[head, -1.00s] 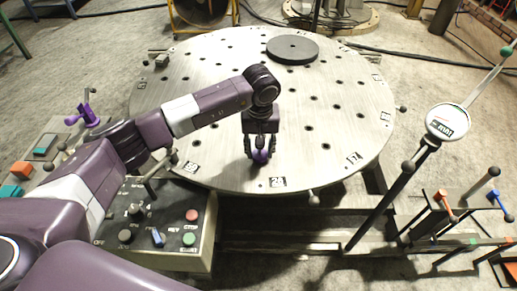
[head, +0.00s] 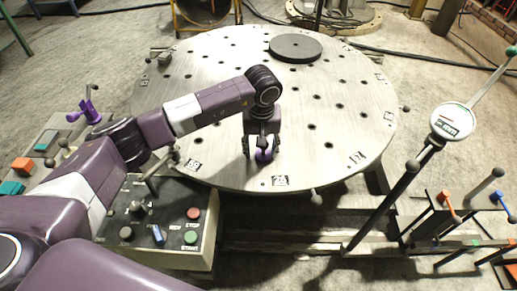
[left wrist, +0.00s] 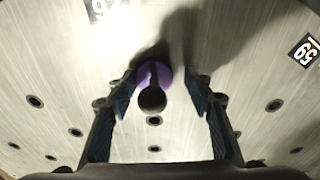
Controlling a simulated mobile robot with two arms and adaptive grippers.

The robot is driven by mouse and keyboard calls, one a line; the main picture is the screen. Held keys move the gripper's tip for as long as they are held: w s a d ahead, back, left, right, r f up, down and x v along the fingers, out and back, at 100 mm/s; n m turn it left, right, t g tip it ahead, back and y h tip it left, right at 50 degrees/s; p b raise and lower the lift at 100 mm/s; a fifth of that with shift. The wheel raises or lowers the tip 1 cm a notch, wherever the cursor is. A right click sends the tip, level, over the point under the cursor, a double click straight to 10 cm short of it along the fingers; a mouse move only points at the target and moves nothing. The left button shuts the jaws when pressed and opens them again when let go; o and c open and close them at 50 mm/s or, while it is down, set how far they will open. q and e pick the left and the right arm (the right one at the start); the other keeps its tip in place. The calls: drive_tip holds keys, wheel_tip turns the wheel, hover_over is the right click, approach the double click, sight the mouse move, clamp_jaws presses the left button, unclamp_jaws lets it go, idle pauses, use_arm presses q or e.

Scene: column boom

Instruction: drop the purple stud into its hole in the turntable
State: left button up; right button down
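The turntable (head: 215,75) is a large round metal plate with several dark holes and number tags along its rim. The purple stud (head: 263,155) stands near its front edge, by a number tag. In the left wrist view the stud (left wrist: 143,76) shows a purple round part with a dark ball knob above it. My left gripper (head: 262,153) points down over the stud with its fingers open on both sides. A gap shows between the stud and the right-hand finger in the wrist view. Any hole under the stud is hidden, so I cannot tell how deep it sits. My right gripper is out of view.
A dark disc (head: 295,48) lies at the back of the turntable. A control box (head: 160,235) with buttons stands at front left. A dial gauge (head: 452,122) on a lever and a rack of coloured handles (head: 447,205) are at right.

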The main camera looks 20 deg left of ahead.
use_arm(q)
drive_tip(key=shift+a+f, duration=0.15)
drive_tip(key=shift+f, duration=0.15)
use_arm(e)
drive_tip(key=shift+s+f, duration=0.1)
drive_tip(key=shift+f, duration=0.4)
use_arm(q)
drive_tip(key=shift+w+d+r+p, duration=0.1)
drive_tip(key=shift+d+r+p, duration=0.1)
drive_tip(key=shift+r+p, duration=0.45)
drive_tip(key=shift+d+r+p, duration=0.15)
drive_tip(key=shift+r+p, duration=0.05)
drive_tip(key=shift+r, duration=0.7)
drive_tip(key=shift+w+d+r+p, duration=0.1)
drive_tip(key=shift+d+r+p, duration=0.1)
drive_tip(key=shift+r+p, duration=0.45)
wheel_tip(320, 180, up, 2)
drive_tip(key=shift+r+p, duration=0.6)
drive_tip(key=shift+r, duration=0.1)
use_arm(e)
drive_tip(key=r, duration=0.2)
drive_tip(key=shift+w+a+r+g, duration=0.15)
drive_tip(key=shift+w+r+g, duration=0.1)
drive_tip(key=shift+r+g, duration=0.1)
use_arm(q)
drive_tip(key=o, duration=0.6)
drive_tip(key=shift+c, duration=0.2)
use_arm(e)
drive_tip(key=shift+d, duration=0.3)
